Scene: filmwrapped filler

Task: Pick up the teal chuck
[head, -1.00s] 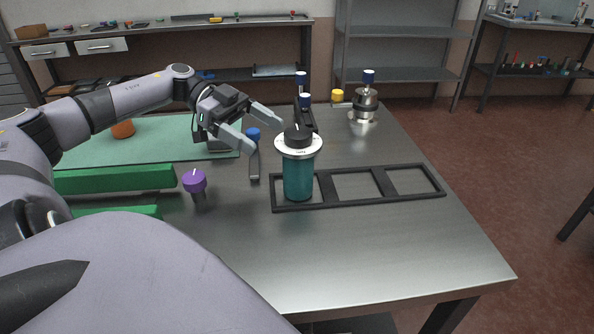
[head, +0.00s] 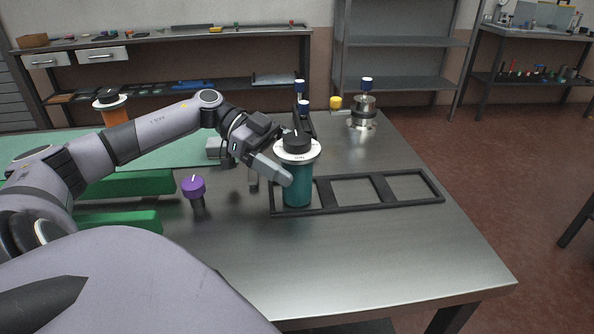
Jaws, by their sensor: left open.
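The teal chuck (head: 299,188) is a teal cylinder with a white collar and a black knob on top. It stands upright in the left opening of a black three-slot frame (head: 408,204) on the metal table. My left gripper (head: 284,162) is open at the chuck's left side, just below the collar. My right gripper is not in view.
A purple-knobbed piece (head: 194,188) and green blocks (head: 120,222) are on the left. An orange chuck (head: 115,115) stands behind my left arm. Blue-capped tools (head: 303,108) and a silver piece (head: 362,112) stand behind. The table's front right (head: 380,255) is clear.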

